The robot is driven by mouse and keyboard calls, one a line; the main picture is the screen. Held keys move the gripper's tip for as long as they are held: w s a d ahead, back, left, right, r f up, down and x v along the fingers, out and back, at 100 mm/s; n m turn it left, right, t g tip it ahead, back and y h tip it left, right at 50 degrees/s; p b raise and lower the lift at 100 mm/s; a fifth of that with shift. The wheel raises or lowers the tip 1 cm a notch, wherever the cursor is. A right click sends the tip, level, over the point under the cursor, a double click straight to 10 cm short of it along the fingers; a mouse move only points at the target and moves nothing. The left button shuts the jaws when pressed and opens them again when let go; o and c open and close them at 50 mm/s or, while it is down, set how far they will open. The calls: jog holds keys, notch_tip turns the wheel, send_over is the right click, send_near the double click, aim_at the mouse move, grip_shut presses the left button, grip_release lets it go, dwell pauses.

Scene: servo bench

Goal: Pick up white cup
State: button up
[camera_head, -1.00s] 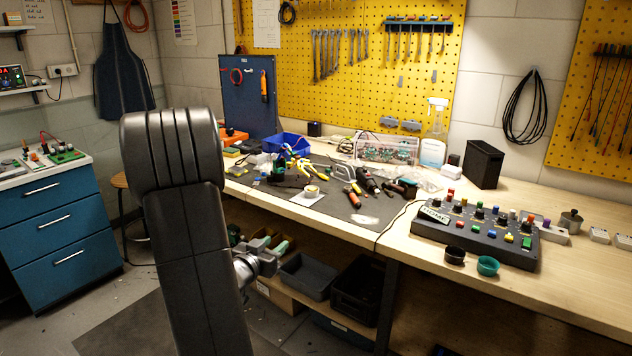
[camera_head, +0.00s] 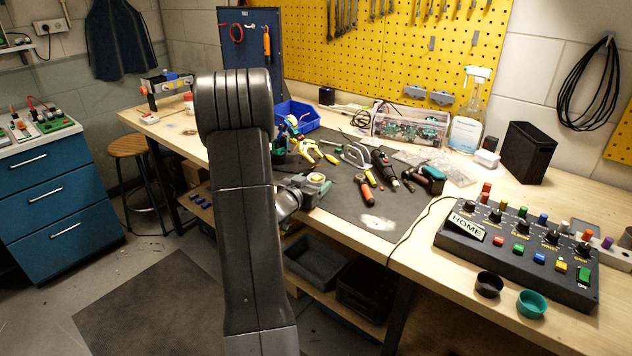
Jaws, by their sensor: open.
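My gripper (camera_head: 316,186) is small in view, just right of my dark arm, at the left front edge of the dark work mat (camera_head: 345,214). It is open, but its fingers are hard to make out. I cannot make out a white cup for certain now. A small pale round thing on a white square showed on the mat earlier. My gripper now covers that spot, so the thing is hidden or nearly so.
Right are a control box (camera_head: 520,245), a black cup (camera_head: 489,284) and a teal cup (camera_head: 532,303). Open bins (camera_head: 315,262) sit below.

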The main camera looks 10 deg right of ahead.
jog(key=shift+x, duration=1.45)
jog(key=c, duration=1.1)
jog(key=shift+r, duration=0.1)
